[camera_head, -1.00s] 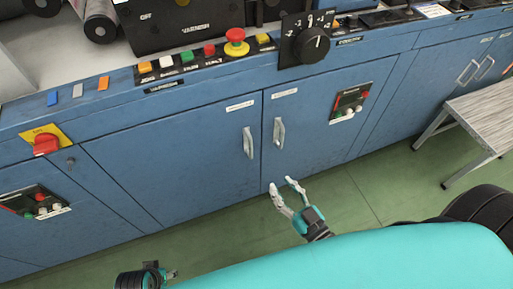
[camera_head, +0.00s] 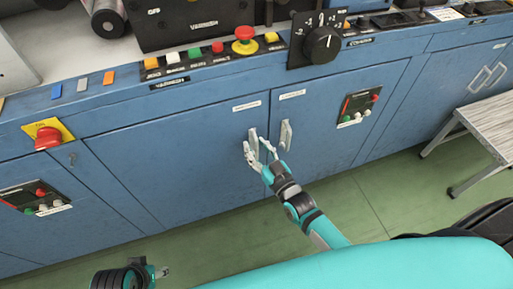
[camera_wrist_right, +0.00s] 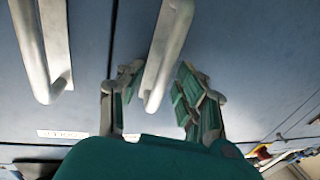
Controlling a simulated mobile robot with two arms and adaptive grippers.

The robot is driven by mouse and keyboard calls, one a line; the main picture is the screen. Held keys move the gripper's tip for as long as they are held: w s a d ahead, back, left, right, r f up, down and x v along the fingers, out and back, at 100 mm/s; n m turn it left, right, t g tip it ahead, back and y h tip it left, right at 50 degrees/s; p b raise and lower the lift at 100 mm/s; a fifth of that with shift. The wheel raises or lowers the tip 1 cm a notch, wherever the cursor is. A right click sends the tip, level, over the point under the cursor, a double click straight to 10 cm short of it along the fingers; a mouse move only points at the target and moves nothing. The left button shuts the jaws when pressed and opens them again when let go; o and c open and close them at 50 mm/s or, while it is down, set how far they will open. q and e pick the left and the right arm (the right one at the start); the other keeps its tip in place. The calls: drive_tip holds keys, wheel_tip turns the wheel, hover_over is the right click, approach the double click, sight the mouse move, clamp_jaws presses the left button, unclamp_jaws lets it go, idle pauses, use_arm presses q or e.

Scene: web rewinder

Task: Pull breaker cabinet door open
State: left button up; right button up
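A blue cabinet has two neighbouring doors, a left door (camera_head: 170,150) and a right door (camera_head: 310,145), both looking closed. Each has a pale metal handle near their shared seam: the left handle (camera_head: 253,136) and the right handle (camera_head: 286,134). Small white labels above them are too small to read. My right gripper (camera_head: 260,150) is open at the left handle. In the right wrist view, this handle (camera_wrist_right: 168,45) runs between the spread fingers (camera_wrist_right: 155,100); I cannot tell whether they touch it. My left gripper (camera_head: 162,272) is low at bottom left, away from the doors; its opening is unclear.
Above the doors is a control strip with coloured buttons, a red emergency stop (camera_head: 245,40) and a black rotary dial (camera_head: 321,44). A red switch on a yellow plate (camera_head: 48,136) is at left. A grey step (camera_head: 490,125) stands at right. Green floor lies before the doors.

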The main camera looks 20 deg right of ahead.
clamp_jaws()
idle(0.6)
